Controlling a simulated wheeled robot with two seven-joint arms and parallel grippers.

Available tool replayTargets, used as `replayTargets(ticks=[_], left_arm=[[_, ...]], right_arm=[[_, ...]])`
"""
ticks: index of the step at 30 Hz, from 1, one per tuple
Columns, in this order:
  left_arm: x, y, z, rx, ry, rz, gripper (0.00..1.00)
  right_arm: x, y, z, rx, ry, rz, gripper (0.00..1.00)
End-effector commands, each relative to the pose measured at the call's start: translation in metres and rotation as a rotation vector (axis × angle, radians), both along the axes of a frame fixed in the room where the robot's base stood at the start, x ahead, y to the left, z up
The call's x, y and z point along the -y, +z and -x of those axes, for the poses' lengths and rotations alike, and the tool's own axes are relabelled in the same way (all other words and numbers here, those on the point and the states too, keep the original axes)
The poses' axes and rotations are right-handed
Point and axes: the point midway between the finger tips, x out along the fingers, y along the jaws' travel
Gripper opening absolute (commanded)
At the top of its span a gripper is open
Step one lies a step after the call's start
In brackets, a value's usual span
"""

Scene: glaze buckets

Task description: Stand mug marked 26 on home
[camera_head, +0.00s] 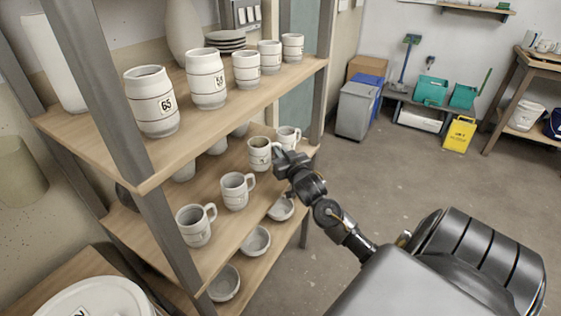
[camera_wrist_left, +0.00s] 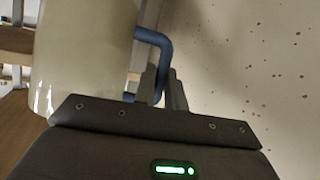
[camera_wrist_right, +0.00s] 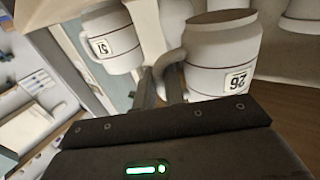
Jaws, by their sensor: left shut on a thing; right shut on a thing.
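The mug marked 26 (camera_wrist_right: 220,58) is pale with a thin dark line and a number label. In the right wrist view my right gripper (camera_wrist_right: 160,88) is shut on its handle. In the head view my right gripper (camera_head: 284,160) is at the middle shelf, beside a mug (camera_head: 259,155) that appears to be this one. Whether its base touches the shelf is unclear. No place labelled home can be made out.
A mug marked 51 (camera_wrist_right: 112,42) is close by. Two more mugs (camera_head: 236,190) (camera_head: 195,225) stand nearer on the middle shelf (camera_head: 150,230). Bowls (camera_head: 256,241) lie below. Jars (camera_head: 152,100) fill the upper shelf; grey posts (camera_head: 165,230) edge the rack. Open floor (camera_head: 400,180) lies right.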

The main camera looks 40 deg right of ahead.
Motion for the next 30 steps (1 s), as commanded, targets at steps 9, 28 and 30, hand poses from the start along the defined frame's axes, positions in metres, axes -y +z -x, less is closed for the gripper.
replayTargets(ticks=[9, 28, 30], left_arm=[[0.000, -0.001, 0.000, 0.002, 0.000, 0.002, 0.00], [0.000, -0.002, 0.000, 0.002, 0.000, 0.002, 0.00], [0.000, -0.002, 0.000, 0.002, 0.000, 0.002, 0.00]], right_arm=[[0.003, -0.027, -0.004, 0.000, 0.000, 0.000, 0.00], [0.003, -0.039, -0.004, 0.000, 0.000, 0.001, 0.28], [0.003, -0.039, -0.004, 0.000, 0.000, 0.001, 0.33]])
